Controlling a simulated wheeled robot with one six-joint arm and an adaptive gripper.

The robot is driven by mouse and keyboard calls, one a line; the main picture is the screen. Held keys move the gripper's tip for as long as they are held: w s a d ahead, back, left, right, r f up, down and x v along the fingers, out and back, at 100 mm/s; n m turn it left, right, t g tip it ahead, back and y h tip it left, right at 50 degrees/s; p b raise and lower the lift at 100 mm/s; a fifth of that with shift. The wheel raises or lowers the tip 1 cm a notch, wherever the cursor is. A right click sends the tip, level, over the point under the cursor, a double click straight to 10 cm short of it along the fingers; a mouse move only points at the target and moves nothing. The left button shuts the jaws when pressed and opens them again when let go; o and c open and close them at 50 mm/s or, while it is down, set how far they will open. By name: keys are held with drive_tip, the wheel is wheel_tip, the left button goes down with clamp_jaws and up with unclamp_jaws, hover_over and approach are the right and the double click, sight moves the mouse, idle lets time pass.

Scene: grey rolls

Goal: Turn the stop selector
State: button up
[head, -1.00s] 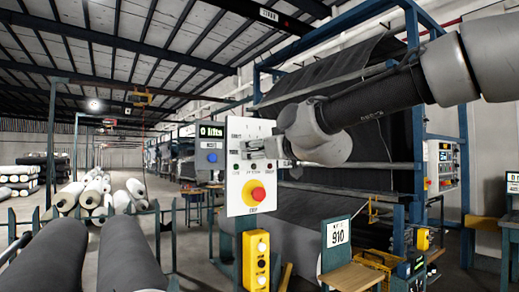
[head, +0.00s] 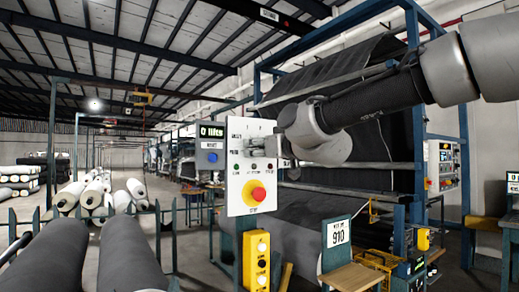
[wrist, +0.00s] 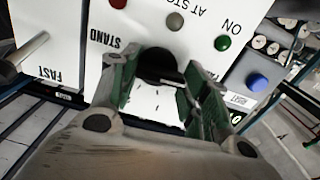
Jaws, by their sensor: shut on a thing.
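The stop selector is a black knob (wrist: 160,64) with a pale pointer line, on a white control panel (wrist: 65,32) marked STAND, FAST, AT STOP and ON. My gripper (wrist: 158,88) has its green-padded fingers on either side of the knob and is shut on it. In the head view my gripper (head: 268,148) is at the front of the white panel (head: 238,190), and it largely hides the knob there. A red stop button on a yellow base (head: 257,194) sits lower on the panel.
Red (wrist: 118,3), grey (wrist: 175,21) and green (wrist: 222,43) lamps sit beside the knob. A metal lever (wrist: 22,54) stands near FAST. A yellow button box (head: 256,262) is below the panel. Dark rolls (head: 128,255) lie at front left.

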drive_tip(key=m, duration=0.7)
drive_tip(key=shift+d, duration=0.1)
drive_tip(key=m, duration=0.3)
drive_tip(key=shift+m, duration=0.3)
drive_tip(key=shift+w+d+m, duration=0.1)
drive_tip(key=shift+m, duration=1.8)
drive_tip(key=o, duration=1)
drive_tip(key=shift+r, duration=0.1)
drive_tip(key=shift+d, duration=0.1)
